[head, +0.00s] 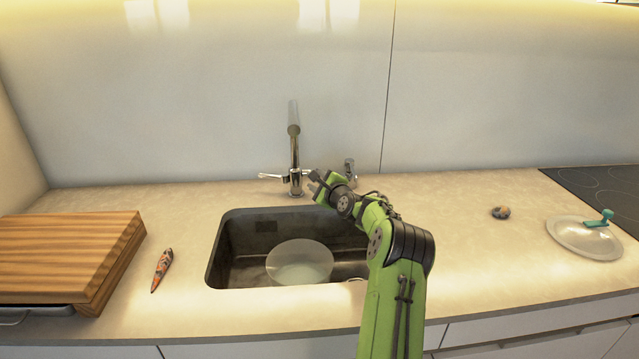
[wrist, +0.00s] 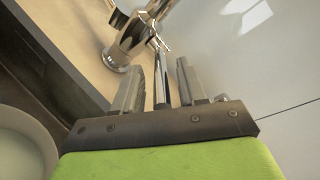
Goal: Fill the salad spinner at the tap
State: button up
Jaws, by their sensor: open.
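The salad spinner bowl (head: 300,262) is pale and translucent. My gripper (head: 318,184) is open beside the tap's right side. In the wrist view a thin bar lies between its fingers (wrist: 160,85); contact is unclear.
The spinner's clear lid (head: 578,240) with a teal knob lies on the right of the counter. A small round stone-like object (head: 500,212) is nearby. A wooden board (head: 65,245) and a patterned pointed object (head: 162,270) lie left of the sink. A dark hob (head: 605,185) is far right.

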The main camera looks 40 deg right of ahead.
jog(key=p+v, duration=0.1)
jog(key=v, duration=1.4)
jog(key=shift+s, duration=0.35)
jog(key=shift+a+r, duration=0.1)
jog(key=w+a+r+n+g+y+p, duration=0.1)
jog(key=a+r+n+g+y+p, duration=0.25)
jog(key=a+n, duration=0.8)
jog(key=a+r+n+g+y+p, duration=0.2)
jog(key=a+r+n, duration=0.25)
jog(key=a, duration=1.35)
jog(key=s+a+r+n+g+p, duration=0.1)
jog(key=s+a+n, duration=0.2)
jog(key=s, duration=0.4)
jog(key=s+a+r+n+g+p, duration=0.1)
jog(key=s+a+n+p, duration=0.1)
jog(key=s+a+n, duration=0.2)
jog(key=s+a+r+n+g+p, duration=0.1)
jog(key=s+a+n, duration=0.3)
jog(key=s, duration=0.8)
jog(key=shift+r+n+g+p, duration=0.35)
jog(key=shift+n+g, duration=0.2)
jog(key=shift+n, duration=0.65)
